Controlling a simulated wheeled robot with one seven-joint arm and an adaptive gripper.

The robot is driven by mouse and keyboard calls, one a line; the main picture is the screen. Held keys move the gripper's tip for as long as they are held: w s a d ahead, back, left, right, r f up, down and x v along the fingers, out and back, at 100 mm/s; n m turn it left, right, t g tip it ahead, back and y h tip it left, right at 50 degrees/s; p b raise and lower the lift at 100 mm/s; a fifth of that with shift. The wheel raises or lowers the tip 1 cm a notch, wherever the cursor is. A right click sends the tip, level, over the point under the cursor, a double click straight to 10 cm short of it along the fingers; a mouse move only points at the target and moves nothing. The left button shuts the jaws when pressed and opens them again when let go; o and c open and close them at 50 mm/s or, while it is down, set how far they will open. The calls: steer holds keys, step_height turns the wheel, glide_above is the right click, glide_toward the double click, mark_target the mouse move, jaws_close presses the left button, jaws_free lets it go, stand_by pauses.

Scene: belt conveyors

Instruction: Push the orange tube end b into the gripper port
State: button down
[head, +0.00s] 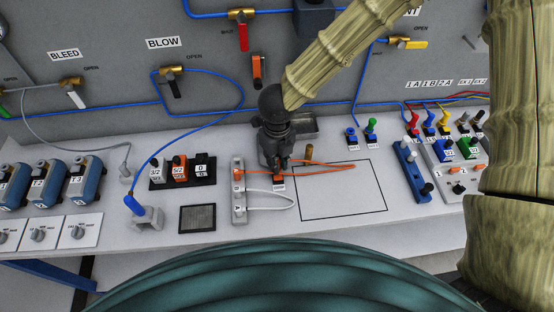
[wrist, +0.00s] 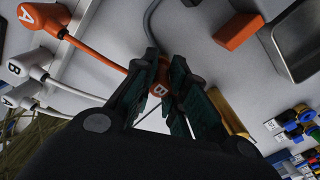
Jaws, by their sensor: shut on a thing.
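My gripper (head: 279,172) is low over the bench, right of a grey port block (head: 239,208). In the wrist view its two dark fingers (wrist: 163,100) are shut on the orange tube end B (wrist: 158,78), whose B label shows between them. The orange tube (wrist: 95,52) runs from there to an orange plug (wrist: 42,18) at upper left. In the head view an orange tube length (head: 325,167) also extends right of the gripper. I cannot tell which opening is the gripper port, or whether the held end touches one.
White plugs B (wrist: 35,62) and A (wrist: 20,95) stand beside the orange plug. A brass piece (head: 309,152) is close right of the gripper; a metal tray (head: 303,125) is behind. The outlined area (head: 342,195) is mostly clear. A blue block (head: 411,172) stands farther right.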

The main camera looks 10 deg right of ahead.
mark_target(277, 158)
steer(key=shift+f, duration=0.25)
stand_by(0.7)
steer(key=c, duration=1)
jaws_free()
steer(key=shift+o, duration=0.2)
steer(key=shift+r, duration=0.1)
steer(key=shift+r+p, duration=3.4)
steer(key=shift+r, duration=0.05)
steer(key=shift+s+f, duration=0.1)
